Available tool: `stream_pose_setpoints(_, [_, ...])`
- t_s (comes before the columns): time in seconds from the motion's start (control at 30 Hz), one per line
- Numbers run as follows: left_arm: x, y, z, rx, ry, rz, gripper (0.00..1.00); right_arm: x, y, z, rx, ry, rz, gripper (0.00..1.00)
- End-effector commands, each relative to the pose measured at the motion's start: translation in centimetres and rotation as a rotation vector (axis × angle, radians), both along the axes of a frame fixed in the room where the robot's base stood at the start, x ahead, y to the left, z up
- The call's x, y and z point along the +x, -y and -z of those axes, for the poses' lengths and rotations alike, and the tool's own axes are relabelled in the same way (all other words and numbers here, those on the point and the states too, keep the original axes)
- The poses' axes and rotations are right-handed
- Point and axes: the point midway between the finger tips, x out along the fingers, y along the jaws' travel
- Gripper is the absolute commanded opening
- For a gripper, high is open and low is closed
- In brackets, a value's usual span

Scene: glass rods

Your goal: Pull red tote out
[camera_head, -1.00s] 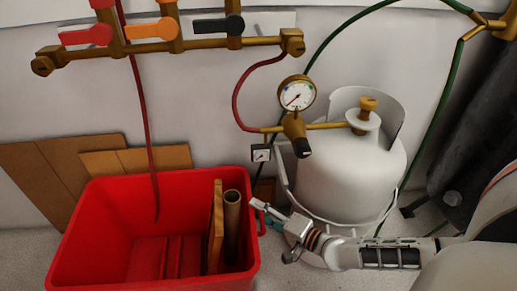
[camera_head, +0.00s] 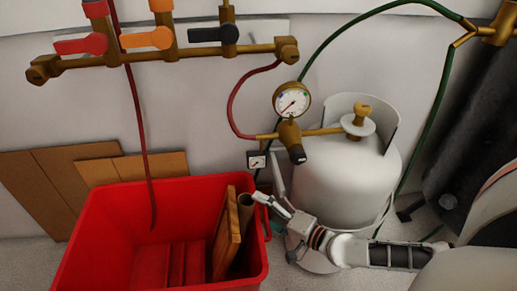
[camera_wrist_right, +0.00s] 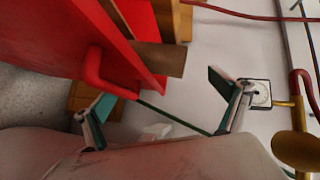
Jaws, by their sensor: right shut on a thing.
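The red tote (camera_head: 120,213) stands on the floor at the lower left of the head view, its front cut off by the frame. My right gripper (camera_head: 266,212) is at its right side, by the rim. In the right wrist view the tote's red wall (camera_wrist_right: 60,38) and looped handle (camera_wrist_right: 95,72) show at the upper left. My left gripper is not in view.
A wooden board (camera_head: 226,235) and a brown tube (camera_head: 246,212) lean inside the tote. A white gas cylinder (camera_head: 340,180) with a gauge (camera_head: 291,100) stands close to its right. Wooden panels (camera_head: 55,185) lean behind it. A red hose (camera_head: 140,125) hangs into the tote.

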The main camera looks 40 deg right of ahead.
Motion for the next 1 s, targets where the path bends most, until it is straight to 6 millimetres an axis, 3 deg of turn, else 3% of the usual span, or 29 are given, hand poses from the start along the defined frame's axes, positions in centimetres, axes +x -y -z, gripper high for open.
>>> stream_pose_setpoints(0.03, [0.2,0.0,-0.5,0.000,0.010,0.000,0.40,0.7,-0.3,-2.5,0.010,0.042,-0.003,0.80])
stream_pose_setpoints(0.43, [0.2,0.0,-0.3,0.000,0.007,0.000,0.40,-1.8,0.1,-2.7,0.011,0.040,-0.003,0.78])
stream_pose_setpoints(0.47, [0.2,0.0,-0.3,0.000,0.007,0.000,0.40,-2.0,0.1,-2.7,0.011,0.040,-0.003,0.73])
stream_pose_setpoints(0.57, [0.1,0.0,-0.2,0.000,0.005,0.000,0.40,-2.9,0.2,-2.4,0.010,0.032,-0.005,0.28])
stream_pose_setpoints(0.6, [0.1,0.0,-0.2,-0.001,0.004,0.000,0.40,-3.2,0.2,-2.2,0.011,0.029,-0.005,0.18])
stream_pose_setpoints(1.0, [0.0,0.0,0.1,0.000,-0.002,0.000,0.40,-6.1,0.6,-1.8,0.010,0.015,-0.006,0.18])
